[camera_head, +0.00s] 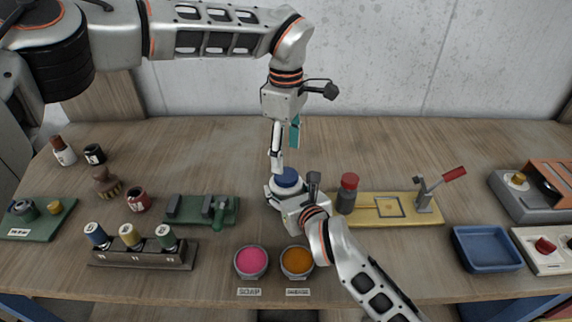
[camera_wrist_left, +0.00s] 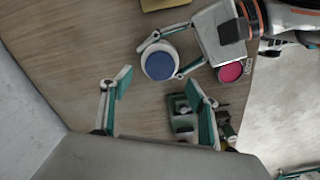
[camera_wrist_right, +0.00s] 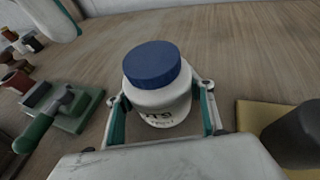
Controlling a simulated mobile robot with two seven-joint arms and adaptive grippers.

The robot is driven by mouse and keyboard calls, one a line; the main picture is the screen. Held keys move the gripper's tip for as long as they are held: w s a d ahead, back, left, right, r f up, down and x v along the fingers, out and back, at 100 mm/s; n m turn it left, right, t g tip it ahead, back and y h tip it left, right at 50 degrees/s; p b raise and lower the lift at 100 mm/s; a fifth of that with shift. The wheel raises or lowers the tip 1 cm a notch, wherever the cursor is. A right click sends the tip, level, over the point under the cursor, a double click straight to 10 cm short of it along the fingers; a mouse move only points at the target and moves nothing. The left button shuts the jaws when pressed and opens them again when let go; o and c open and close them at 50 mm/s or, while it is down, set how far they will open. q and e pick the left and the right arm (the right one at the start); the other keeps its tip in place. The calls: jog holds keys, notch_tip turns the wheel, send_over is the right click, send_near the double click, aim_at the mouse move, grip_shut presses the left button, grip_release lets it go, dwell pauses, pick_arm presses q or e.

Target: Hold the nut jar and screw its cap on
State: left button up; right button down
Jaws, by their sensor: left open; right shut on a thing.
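The nut jar (camera_wrist_right: 160,102) is a white jar with dark lettering, upright on the table between the fingers of my right gripper (camera_wrist_right: 160,118), which is shut on it. The blue cap (camera_wrist_right: 152,63) sits on top of the jar; whether it is screwed tight I cannot tell. In the head view the cap (camera_head: 287,177) shows above my right gripper (camera_head: 287,192), which hides most of the jar. My left gripper (camera_head: 282,150) is open and empty above the jar. In the left wrist view its fingers (camera_wrist_left: 160,103) are spread apart, with the blue cap (camera_wrist_left: 160,65) beyond them.
A yellow board (camera_head: 400,208) with a red-handled lever stands just right of the jar. A green fixture (camera_head: 190,209) lies to the left. Pink (camera_head: 251,262) and orange (camera_head: 296,261) bowls stand in front. A blue tray (camera_head: 488,250) is farther right. The table behind the jar is clear.

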pick_arm(q)
notch_tip(320, 180, up, 6)
jog(key=shift+f, duration=0.1)
pick_arm(e)
jog(key=c, duration=0.8)
grip_release()
jog(key=v, duration=1.2)
pick_arm(q)
jog(key=shift+f, duration=0.1)
